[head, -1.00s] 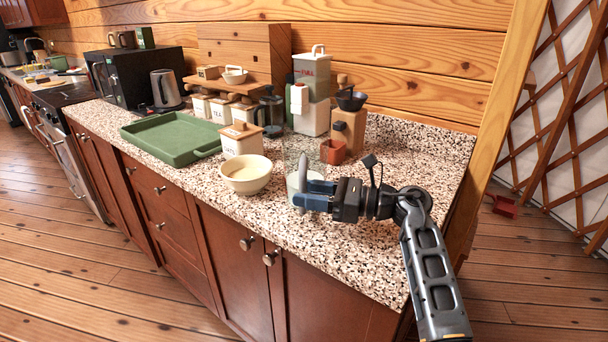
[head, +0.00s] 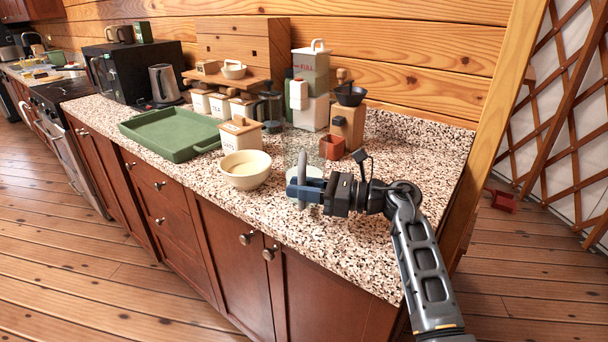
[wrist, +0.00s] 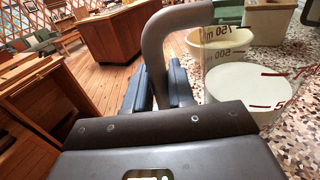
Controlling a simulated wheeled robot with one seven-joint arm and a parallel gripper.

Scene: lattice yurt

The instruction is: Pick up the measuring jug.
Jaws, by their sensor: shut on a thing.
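The measuring jug (head: 308,172) is clear, with a grey handle, red markings and white contents. It is upright near the front edge of the speckled counter, partly hidden behind my gripper. In the wrist view the jug (wrist: 252,85) is at the right, and its grey handle (wrist: 168,32) comes down between my fingers. My gripper (head: 306,188) is shut on the handle; its two dark fingers (wrist: 159,92) stand on either side of it. I cannot tell whether the jug's base touches the counter.
A cream bowl (head: 246,172) stands just left of the jug, with a lidded canister (head: 240,136) behind it. A small terracotta pot (head: 332,147) and a coffee grinder (head: 347,122) stand behind. A green tray (head: 170,148) lies farther left. The counter (head: 420,150) at right is clear.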

